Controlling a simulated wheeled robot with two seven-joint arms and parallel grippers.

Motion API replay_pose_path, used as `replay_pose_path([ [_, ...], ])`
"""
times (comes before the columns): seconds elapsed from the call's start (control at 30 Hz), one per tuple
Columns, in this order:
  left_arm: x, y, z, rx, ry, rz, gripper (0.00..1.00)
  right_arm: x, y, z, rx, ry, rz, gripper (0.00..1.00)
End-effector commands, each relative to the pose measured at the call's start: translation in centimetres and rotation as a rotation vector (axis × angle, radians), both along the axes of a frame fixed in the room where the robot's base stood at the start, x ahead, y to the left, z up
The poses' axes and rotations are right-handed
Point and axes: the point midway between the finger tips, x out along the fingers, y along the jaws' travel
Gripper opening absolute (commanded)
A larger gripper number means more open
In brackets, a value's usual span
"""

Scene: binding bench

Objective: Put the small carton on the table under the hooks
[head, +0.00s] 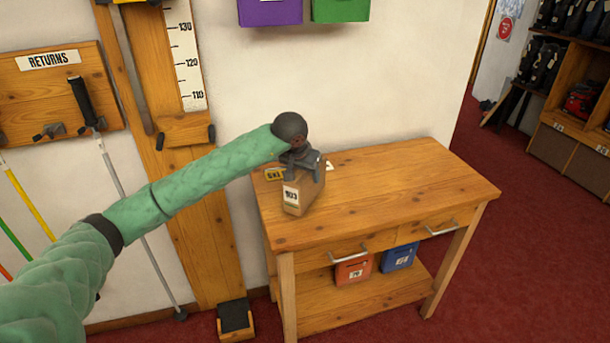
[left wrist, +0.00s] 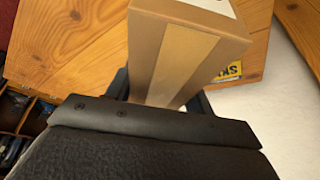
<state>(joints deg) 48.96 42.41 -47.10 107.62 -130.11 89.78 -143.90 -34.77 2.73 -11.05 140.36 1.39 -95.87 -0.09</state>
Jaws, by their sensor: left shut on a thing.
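The small carton (head: 298,193) is a brown box with a white label, at the left part of the wooden table (head: 400,185) in the head view. My left gripper (head: 301,160) is shut on its upper part from above. I cannot tell whether its base touches the tabletop. In the left wrist view the carton (left wrist: 185,50) is held at the jaws, with a paler tape strip down its side. Dark hooks (head: 54,130) sit on the RETURNS board (head: 30,95) on the wall at the left, not above this table. My right gripper is not in view.
A yellow sign (head: 274,173) is beside the carton at the table's back left. The table's middle and right are clear. A red box (head: 353,270) and a blue box (head: 398,257) are below the drawers. Purple (head: 270,10) and green (head: 340,9) bins hang above.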

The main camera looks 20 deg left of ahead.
Motion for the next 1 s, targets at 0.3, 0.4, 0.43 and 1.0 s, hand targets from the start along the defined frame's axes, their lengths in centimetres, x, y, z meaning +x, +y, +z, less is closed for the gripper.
replay_pose_path([
  [0.3,0.0,0.0,-1.5,0.001,0.000,0.000,0.24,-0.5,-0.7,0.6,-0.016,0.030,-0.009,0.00],
  [0.4,0.0,0.0,-1.5,0.001,0.000,0.000,0.24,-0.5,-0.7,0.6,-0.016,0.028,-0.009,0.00],
  [0.43,0.0,0.0,-1.6,0.001,0.000,0.000,0.24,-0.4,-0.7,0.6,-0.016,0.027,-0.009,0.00],
  [1.0,0.0,0.0,-1.7,0.001,0.000,0.000,0.74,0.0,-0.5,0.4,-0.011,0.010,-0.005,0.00],
])
